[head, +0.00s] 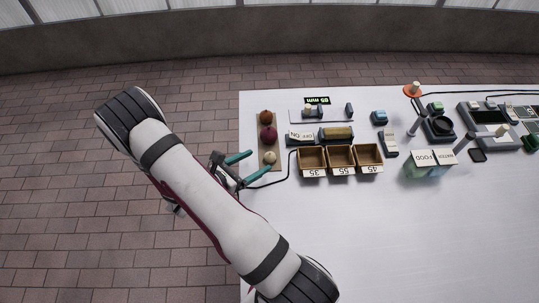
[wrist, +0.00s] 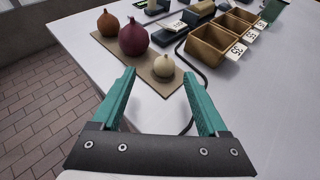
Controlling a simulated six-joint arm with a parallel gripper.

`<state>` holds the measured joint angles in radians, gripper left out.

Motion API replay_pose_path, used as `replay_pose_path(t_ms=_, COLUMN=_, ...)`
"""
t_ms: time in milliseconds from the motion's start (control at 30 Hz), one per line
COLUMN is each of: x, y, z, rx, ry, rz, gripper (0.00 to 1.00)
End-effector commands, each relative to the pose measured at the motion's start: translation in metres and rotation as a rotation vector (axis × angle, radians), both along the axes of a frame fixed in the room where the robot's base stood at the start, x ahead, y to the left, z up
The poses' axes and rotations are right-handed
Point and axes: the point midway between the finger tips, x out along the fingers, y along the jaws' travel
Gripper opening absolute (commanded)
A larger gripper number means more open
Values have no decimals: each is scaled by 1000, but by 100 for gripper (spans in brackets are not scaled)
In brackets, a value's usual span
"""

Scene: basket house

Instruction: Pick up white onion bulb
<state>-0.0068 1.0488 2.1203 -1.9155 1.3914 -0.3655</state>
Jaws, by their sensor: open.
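The white onion bulb (head: 270,157) is small, round and pale, with a short stem. It sits at the near end of a brown board (head: 266,133) on the table's left side. In the wrist view the white onion bulb (wrist: 164,66) lies ahead of the fingertips, between their lines. My gripper (head: 258,164) is open and empty, with teal fingers at the left table edge, pointing towards the bulb. In the wrist view my gripper (wrist: 158,78) shows both fingers apart, with no contact with the bulb.
A dark red onion (wrist: 133,38) and a brown-orange onion (wrist: 108,24) stand farther along the board. Wooden bins (head: 312,158) with number labels stand to the right. A black cable (wrist: 184,62) runs between board and bins. The table's front area (head: 370,240) is clear.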

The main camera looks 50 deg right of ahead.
Motion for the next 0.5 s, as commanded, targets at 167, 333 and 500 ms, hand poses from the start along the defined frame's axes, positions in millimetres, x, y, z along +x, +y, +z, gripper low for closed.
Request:
replay_pose_path(t_ms=167, x=-10, y=-32, z=-15, rx=1, ry=2, rz=-6, gripper=77)
replay_pose_path(t_ms=333, x=-10, y=-43, z=-19, rx=1, ry=0, rz=-2, gripper=77)
replay_pose_path(t_ms=500, x=-9, y=-43, z=-19, rx=1, ry=-1, rz=-1, gripper=71)
